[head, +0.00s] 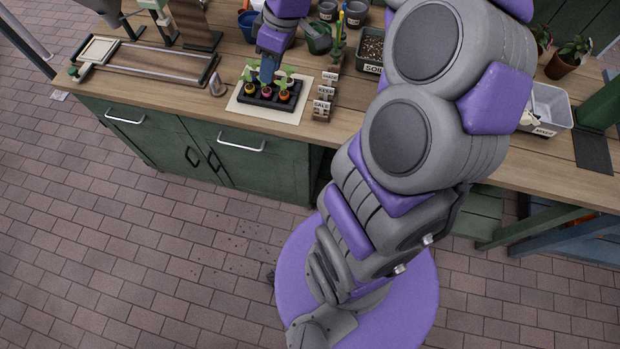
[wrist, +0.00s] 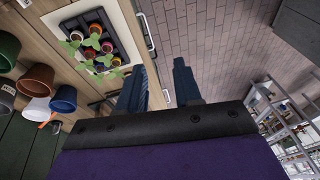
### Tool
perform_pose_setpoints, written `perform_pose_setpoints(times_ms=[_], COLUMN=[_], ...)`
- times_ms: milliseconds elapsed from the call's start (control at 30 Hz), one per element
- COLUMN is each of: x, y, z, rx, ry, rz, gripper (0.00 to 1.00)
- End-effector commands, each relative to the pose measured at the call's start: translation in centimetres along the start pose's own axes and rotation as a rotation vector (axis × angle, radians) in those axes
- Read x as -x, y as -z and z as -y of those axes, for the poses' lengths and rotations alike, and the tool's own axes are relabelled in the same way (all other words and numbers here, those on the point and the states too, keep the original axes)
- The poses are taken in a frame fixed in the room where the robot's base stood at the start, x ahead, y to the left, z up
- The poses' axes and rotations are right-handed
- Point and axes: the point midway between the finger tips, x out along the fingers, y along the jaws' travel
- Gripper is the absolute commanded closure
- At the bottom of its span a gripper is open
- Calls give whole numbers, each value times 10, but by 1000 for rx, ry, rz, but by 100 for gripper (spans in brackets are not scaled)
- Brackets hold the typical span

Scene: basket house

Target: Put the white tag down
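My gripper (head: 267,72) is over the workbench, at the black seedling tray (head: 269,94) in the head view. In the wrist view its two dark blue fingers (wrist: 159,82) stand apart, and I see nothing held between them. I cannot make out a loose white tag in either view. The tray holds several small pots with green seedlings and lies on a pale mat (head: 240,107). It also shows at the upper left of the wrist view (wrist: 119,42). Small lettered wooden blocks (head: 323,96), one reading SALE, stand right of the mat.
The wooden bench top (head: 200,100) sits on green cabinets (head: 150,137) with bar handles. Several pots (wrist: 36,80) stand near the gripper, and a soil tray (head: 371,47) is behind. A white bin (head: 548,107) stands at the right.

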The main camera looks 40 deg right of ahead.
Motion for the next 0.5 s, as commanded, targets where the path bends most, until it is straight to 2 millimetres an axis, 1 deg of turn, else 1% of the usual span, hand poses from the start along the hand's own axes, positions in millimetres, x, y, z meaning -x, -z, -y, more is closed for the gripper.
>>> perform_pose_setpoints(times_ms=[33, 67, 100, 133, 167, 200, 267, 300, 367, 400, 467, 500], x=[6, 7, 8, 10, 10, 11, 11, 11, 11, 10, 8, 7], y=[0, -3, -7, -11, -16, -24, -38, -50, -67, -80, -98, -109], z=[27, 42, 62, 76, 89, 108, 132, 147, 167, 180, 195, 205], rx=[-13, -30, -57, -77, -101, -133, -189, -229, -295, -341, -412, -457], ry=[-1, 1, 3, -1, -2, -7, -19, -31, -50, -66, -89, -103], rz=[22, 40, 62, 80, 99, 124, 160, 186, 218, 241, 266, 282], gripper=[66, 66, 66, 66, 66, 66, 66, 66, 66, 66, 66, 66])
